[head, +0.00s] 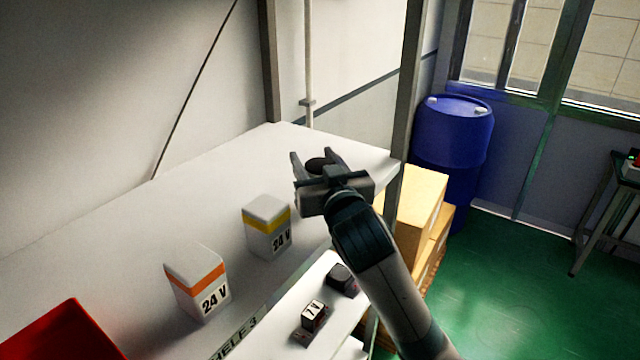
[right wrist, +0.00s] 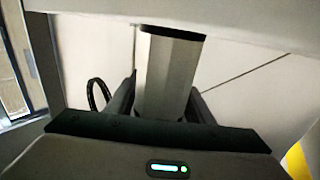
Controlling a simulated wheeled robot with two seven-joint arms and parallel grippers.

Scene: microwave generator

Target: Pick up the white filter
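My right gripper (head: 312,158) is over the white shelf near its right end, with its fingers spread around a dark round-topped thing (head: 318,164). In the right wrist view a pale grey-white block with a dark end (right wrist: 165,75) stands between the fingers (right wrist: 162,105). It may be the white filter, but its lower part and any finger contact are hidden. The fingers look apart, with a small gap beside the dark top in the head view. My left gripper is not in view.
A yellow-banded 24 V box (head: 267,228) and an orange-banded 24 V box (head: 197,283) stand on the shelf (head: 130,220). A red bin (head: 65,335) is at the left. Small dark parts (head: 342,280) lie lower. Shelf posts (head: 406,85) and a blue barrel (head: 452,130) stand behind.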

